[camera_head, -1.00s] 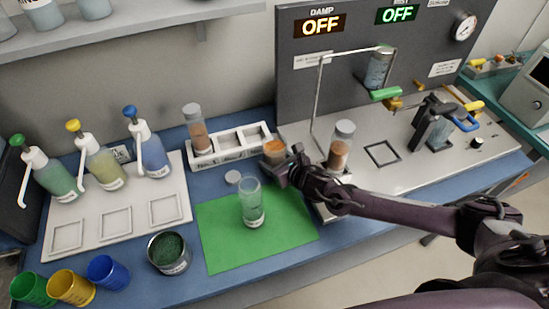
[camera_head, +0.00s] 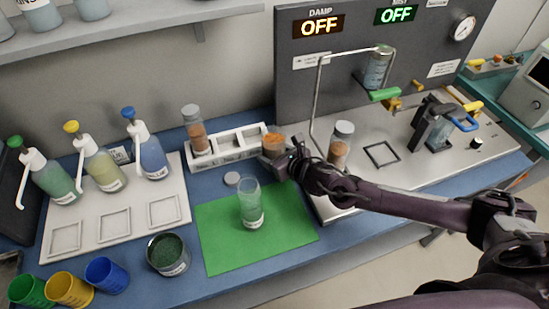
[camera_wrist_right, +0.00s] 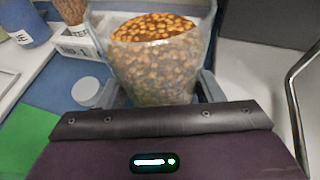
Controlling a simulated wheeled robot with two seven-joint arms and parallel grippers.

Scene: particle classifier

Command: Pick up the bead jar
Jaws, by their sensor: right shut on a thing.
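The bead jar (camera_head: 273,145) is a clear open jar of orange-brown beads, standing near the right end of the white rack. In the right wrist view the jar (camera_wrist_right: 158,65) fills the upper middle, upright between the fingers. My right gripper (camera_head: 284,162) is shut on it, and in the right wrist view the gripper (camera_wrist_right: 158,92) has a finger on each side of the glass. The jar's lower part is hidden behind the gripper. I cannot tell whether its base touches the surface. My left gripper is not in view.
A clear empty jar (camera_head: 251,205) stands on the green mat (camera_head: 222,250), with a grey lid (camera_head: 232,179) behind it. The white rack (camera_head: 232,154) holds a capped jar (camera_head: 193,128). Another capped jar (camera_head: 340,145) stands just right of my gripper. A metal tube frame (camera_head: 317,95) rises close behind.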

